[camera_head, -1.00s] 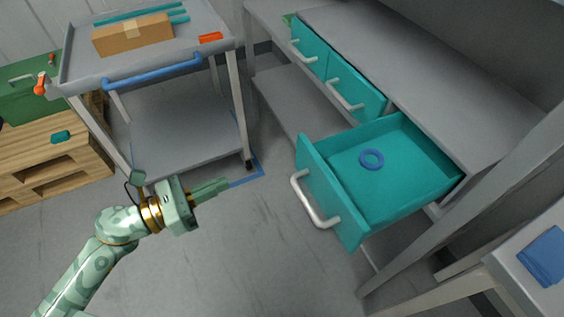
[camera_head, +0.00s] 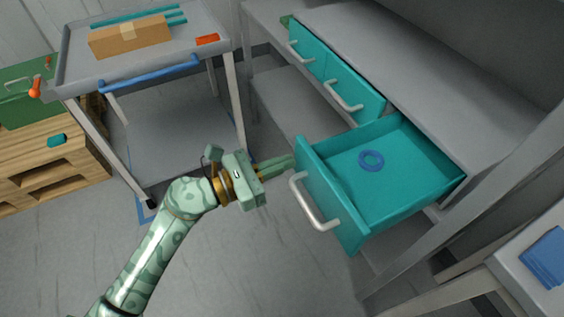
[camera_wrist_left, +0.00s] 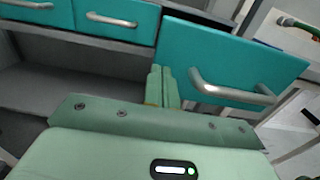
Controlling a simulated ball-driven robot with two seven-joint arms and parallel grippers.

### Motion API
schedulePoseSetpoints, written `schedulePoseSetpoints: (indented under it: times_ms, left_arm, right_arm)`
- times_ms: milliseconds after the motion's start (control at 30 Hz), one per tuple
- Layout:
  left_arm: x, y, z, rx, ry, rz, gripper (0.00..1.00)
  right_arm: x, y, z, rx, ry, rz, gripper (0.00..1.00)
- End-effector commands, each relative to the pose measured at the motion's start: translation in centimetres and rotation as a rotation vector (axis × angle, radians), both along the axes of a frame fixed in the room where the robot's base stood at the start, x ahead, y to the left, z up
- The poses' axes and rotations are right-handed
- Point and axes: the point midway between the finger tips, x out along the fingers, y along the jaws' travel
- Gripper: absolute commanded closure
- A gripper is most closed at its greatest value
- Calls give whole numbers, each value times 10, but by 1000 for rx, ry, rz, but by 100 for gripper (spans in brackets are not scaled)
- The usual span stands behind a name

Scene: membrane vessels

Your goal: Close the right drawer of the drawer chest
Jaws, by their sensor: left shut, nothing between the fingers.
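The right drawer (camera_head: 400,180) of the drawer chest (camera_head: 440,90) is pulled far out, with a blue ring (camera_head: 371,160) lying inside. Its teal front carries a silver handle (camera_head: 314,205). My left gripper (camera_head: 288,162) is shut and empty, its fingertips close to the left end of the drawer front. In the left wrist view the fingers (camera_wrist_left: 162,80) point at the drawer front (camera_wrist_left: 240,55), just left of its handle (camera_wrist_left: 230,92). I cannot tell whether they touch it. My right gripper is not in view.
The chest's other two drawers (camera_head: 308,50) are shut. A grey trolley (camera_head: 75,70) with a cardboard box (camera_head: 130,36) stands at the left, near a wooden pallet (camera_head: 50,160). A table with a blue cloth-like item (camera_head: 545,258) is at lower right.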

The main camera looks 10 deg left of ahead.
Motion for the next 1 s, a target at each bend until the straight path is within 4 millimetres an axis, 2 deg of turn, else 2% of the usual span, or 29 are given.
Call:
schedulePoseSetpoints:
  times_ms: [567, 767, 1000]
  left_arm:
    - [6, -8, 0, 1, -1, 0, 100]
    - [23, -32, 2, 0, -3, -2, 100]
    - [55, -76, 1, 0, -1, -2, 100]
  right_arm:
    - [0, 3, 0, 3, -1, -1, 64]
    - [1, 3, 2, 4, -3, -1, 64]
    - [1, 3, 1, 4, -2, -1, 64]
